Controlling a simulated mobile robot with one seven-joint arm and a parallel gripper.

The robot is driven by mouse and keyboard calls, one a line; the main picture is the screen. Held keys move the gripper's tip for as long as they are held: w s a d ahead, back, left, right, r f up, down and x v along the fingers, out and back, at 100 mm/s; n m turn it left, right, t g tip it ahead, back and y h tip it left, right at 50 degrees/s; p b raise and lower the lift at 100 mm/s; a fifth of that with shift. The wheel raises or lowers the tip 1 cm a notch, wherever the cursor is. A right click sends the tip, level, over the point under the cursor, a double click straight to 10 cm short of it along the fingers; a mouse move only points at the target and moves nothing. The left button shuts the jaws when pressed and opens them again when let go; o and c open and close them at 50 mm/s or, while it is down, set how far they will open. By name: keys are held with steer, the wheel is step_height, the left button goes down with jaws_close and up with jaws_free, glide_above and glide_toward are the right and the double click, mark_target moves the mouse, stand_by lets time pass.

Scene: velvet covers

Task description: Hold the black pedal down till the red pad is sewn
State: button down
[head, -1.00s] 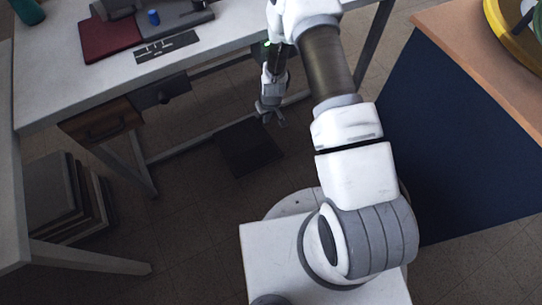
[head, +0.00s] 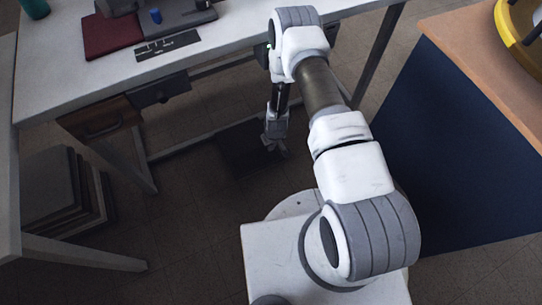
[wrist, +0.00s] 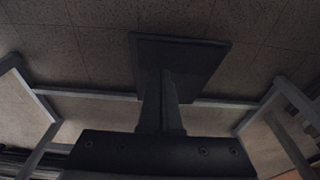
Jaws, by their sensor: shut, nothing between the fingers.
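The black pedal (head: 243,155) is a flat dark plate on the floor under the table's front side. My gripper (head: 277,150) points down over the pedal's right part in the head view. In the wrist view, my shut, empty fingers (wrist: 165,85) reach over the pedal (wrist: 195,60) and hide part of it. I cannot tell whether the fingertips touch the pedal or whether it is pressed. The red pad (head: 112,36) lies flat on the table, left of the grey machine base (head: 178,18), which is cut off at the top of the head view.
The white table (head: 50,75) stands over the pedal, with a floor-level crossbar (head: 185,143) behind it. A small wooden drawer (head: 103,120) hangs at left. Stacked boards (head: 55,190) stand at lower left. A dark blue-sided counter (head: 445,150) stands at right. Floor around the pedal is clear.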

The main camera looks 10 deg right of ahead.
steer(key=b, duration=0.5)
glide_toward(270, 163)
steer(key=f, duration=0.2)
steer(key=w+f, duration=0.1)
steer(key=f, duration=0.2)
steer(key=shift+w+f, duration=0.15)
steer(key=shift+s+f+b, duration=0.2)
steer(key=shift+f+b, duration=0.15)
steer(key=shift+f, duration=0.15)
